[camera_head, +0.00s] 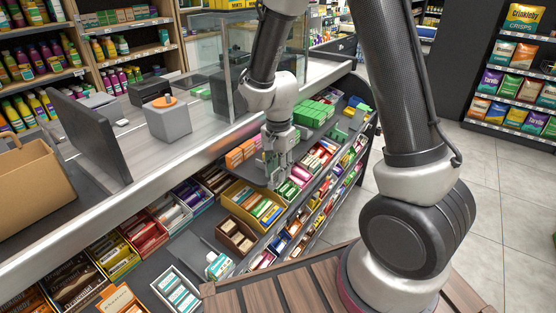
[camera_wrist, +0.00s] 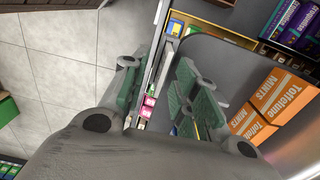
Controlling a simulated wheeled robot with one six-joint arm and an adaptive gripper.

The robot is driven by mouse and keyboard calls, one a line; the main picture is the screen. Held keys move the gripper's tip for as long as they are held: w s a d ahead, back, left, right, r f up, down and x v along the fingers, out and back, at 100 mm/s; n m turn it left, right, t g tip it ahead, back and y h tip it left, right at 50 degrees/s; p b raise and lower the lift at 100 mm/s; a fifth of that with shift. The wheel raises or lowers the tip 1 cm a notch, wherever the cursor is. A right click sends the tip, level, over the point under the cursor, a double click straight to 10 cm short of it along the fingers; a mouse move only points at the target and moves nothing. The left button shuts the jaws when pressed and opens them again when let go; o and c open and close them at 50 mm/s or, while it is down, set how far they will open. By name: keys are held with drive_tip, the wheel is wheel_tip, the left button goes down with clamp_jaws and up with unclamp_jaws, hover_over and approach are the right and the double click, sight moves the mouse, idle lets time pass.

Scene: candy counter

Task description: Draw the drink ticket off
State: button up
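I cannot make out a drink ticket for certain in either view. My gripper (camera_head: 277,165) hangs over the candy shelves, beside the counter's front edge. In the wrist view my gripper (camera_wrist: 160,82) has its two green-padded fingers apart, with a gap between them. A pale narrow strip (camera_wrist: 171,48) shows beyond the gap; I cannot tell whether it is a shelf edge or a ticket. Nothing is clearly held. My fingers and wrist hide part of the shelf below.
The counter (camera_head: 215,125) carries a dark screen (camera_head: 90,135) and a grey box (camera_head: 168,119) with an orange top. Orange mint boxes (camera_wrist: 267,98) stand close to the right finger in the wrist view. A yellow candy tray (camera_head: 232,207) lies below. Floor (camera_head: 500,190) at right is clear.

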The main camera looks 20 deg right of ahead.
drive_tip(key=shift+f, duration=0.1)
clamp_jaws()
drive_tip(key=shift+r, duration=0.7)
idle(0.7)
drive_tip(key=shift+r, duration=1)
